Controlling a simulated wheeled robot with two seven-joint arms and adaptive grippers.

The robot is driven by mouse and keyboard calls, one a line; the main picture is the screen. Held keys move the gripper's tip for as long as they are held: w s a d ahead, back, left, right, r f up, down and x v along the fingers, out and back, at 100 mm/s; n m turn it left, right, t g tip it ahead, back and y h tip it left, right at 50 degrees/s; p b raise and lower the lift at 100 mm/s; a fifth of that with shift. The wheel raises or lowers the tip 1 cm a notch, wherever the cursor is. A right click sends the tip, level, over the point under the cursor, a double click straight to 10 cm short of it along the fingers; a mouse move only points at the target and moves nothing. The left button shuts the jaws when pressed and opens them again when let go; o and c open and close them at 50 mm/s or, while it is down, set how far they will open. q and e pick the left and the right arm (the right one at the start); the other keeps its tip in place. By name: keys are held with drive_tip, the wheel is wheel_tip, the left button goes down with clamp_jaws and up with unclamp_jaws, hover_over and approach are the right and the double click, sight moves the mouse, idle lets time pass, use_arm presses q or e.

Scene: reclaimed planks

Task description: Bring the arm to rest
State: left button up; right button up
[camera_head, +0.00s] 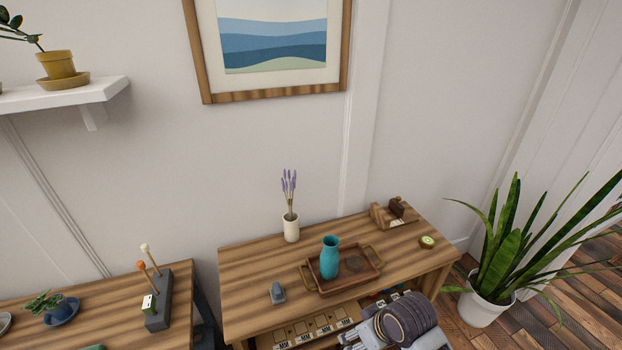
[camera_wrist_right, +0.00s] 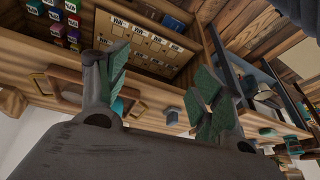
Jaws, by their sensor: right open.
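My right arm (camera_head: 405,320) comes in at the lower right of the head view, in front of the wooden table. Its fingertips cannot be made out there. In the right wrist view my right gripper (camera_wrist_right: 158,88) is open, with its green-padded fingers spread wide and nothing between them. The table's front and lower shelf show beyond the fingers in that tilted view. My left gripper is not in view.
The table (camera_head: 245,262) holds a wooden tray (camera_head: 314,283) with a teal vase (camera_head: 330,258), a white vase (camera_head: 291,228) of lavender and a grey object (camera_head: 277,293). A potted plant (camera_head: 486,305) stands right. A second table (camera_head: 105,300) is left.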

drive_tip(key=shift+s+d+f+m+h, duration=0.65)
drive_tip(key=shift+s+d+m+h, duration=1)
drive_tip(key=shift+s+d, duration=2.6)
wheel_tip(320, 180, down, 34)
drive_tip(key=s+d+r+g, duration=0.1)
drive_tip(key=d, duration=0.1)
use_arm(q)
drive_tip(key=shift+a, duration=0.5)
use_arm(e)
drive_tip(key=s+d+f, duration=0.2)
drive_tip(key=s+f, duration=0.8)
drive_tip(key=s, duration=0.1)
drive_tip(key=s+d+f+g, duration=0.1)
drive_tip(key=s+d+f, duration=0.1)
drive_tip(key=s+f, duration=0.8)
drive_tip(key=shift+s, duration=0.45)
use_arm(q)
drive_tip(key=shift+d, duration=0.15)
use_arm(e)
drive_tip(key=shift+d+y, duration=0.1)
drive_tip(key=shift+y, duration=0.15)
